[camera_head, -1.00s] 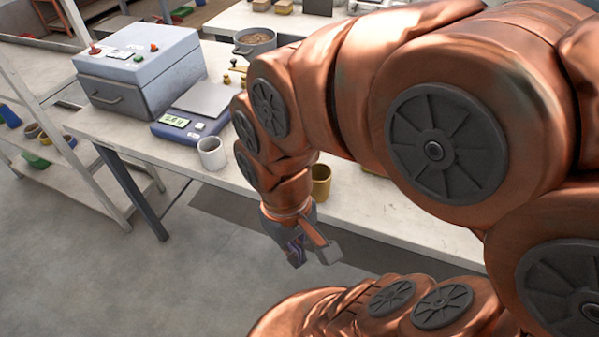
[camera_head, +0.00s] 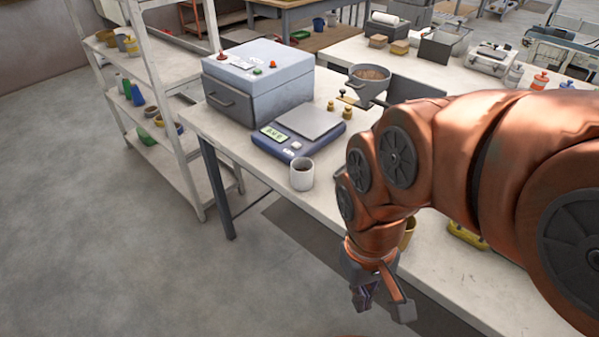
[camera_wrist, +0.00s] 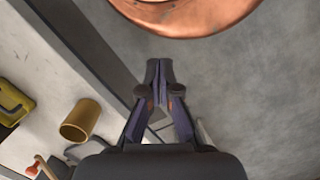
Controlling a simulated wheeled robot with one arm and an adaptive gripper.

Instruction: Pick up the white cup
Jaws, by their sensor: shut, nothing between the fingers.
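The white cup (camera_head: 302,174) stands upright on the white table (camera_head: 262,176), near its front edge and just in front of the blue scale. It is not in the wrist view. My gripper (camera_head: 362,299) hangs over the floor in front of the table edge, below and to the right of the cup in the head view. It is apart from the cup. In the wrist view my gripper (camera_wrist: 166,66) has its fingers together with nothing between them.
A blue scale (camera_head: 300,130) and a grey-blue box machine (camera_head: 258,80) stand behind the cup. A yellow cup (camera_wrist: 81,120) is on the table, partly hidden by my arm in the head view. A shelf rack (camera_head: 165,90) stands at left. The floor is clear.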

